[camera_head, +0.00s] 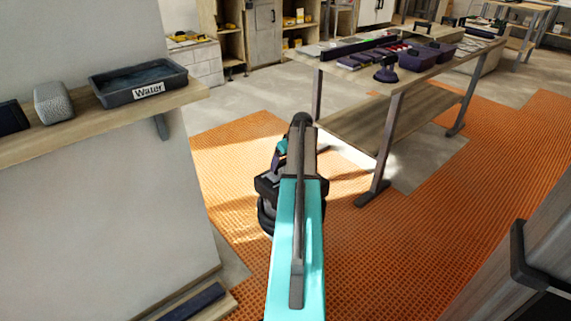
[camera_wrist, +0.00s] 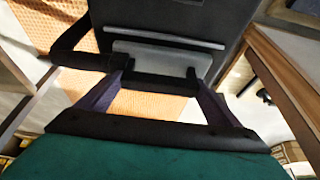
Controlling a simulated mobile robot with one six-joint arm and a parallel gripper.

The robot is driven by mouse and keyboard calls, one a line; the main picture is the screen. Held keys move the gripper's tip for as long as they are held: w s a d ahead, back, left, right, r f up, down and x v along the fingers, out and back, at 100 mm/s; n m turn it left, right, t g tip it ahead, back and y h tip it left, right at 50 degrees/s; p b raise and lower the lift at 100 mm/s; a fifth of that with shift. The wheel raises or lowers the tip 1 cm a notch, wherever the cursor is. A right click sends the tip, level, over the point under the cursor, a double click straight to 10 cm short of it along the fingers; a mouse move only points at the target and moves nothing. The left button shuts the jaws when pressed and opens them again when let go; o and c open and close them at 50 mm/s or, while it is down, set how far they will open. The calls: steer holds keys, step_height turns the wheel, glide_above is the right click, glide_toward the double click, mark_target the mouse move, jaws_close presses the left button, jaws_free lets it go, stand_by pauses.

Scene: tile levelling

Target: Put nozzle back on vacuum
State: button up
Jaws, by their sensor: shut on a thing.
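In the wrist view my gripper (camera_wrist: 156,74) is shut on a dark, broad, flat-bodied thing that looks like the nozzle (camera_wrist: 172,18). It has a pale grey strip across it and a black bar between my two fingertips. It fills the upper middle of that view, and its far end is cut off by the frame. In the head view my turquoise arm reaches forward over the orange floor and largely hides the gripper and what it holds. I cannot make out the vacuum for certain in either view.
A wall shelf (camera_head: 98,121) at left bears a black water tray (camera_head: 138,84) and a grey sponge-like block (camera_head: 52,102). A workbench (camera_head: 415,78) with a purple bin (camera_head: 418,58) stands right of my arm. Open orange matting (camera_head: 400,240) covers the floor. A grey panel with a black handle is at lower right.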

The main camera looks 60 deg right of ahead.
steer(key=shift+f, duration=0.15)
steer(key=o, duration=0.9)
steer(key=shift+f, duration=0.1)
steer(key=p+v, duration=0.3)
steer(key=v, duration=0.9)
stand_by(0.5)
